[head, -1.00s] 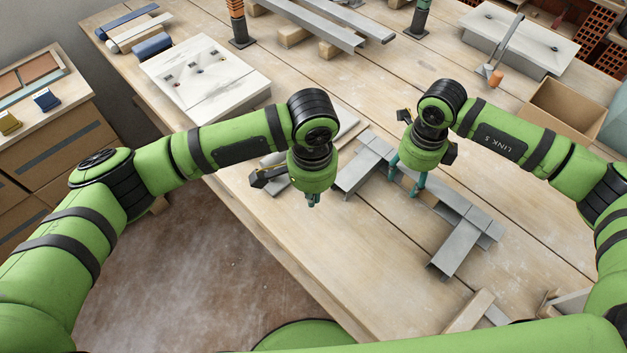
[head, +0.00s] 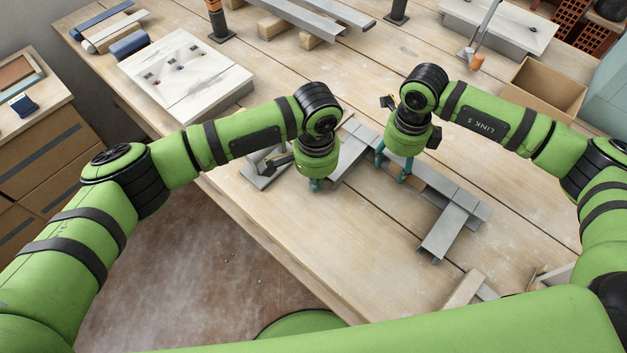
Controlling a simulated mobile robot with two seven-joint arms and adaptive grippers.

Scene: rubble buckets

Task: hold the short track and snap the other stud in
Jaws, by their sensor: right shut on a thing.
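The short track (head: 432,180) is a grey metal channel lying on the workbench. One grey stud (head: 448,232) meets it at the right end and points toward me. The other grey stud (head: 352,158) lies at its left end, also pointing toward me; whether it is seated in the track cannot be told, as my arm covers part of the joint. My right gripper (head: 392,172) points down and is shut on the short track near its left part. My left gripper (head: 317,185) points down just left of the other stud's near end; its finger gap is too small to judge.
A white board (head: 185,75) lies at the back left and grey metal pieces (head: 262,168) lie behind my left gripper. A cardboard box (head: 541,92) stands at the right. Wood offcuts (head: 466,290) lie near the front edge. The bench front between is clear.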

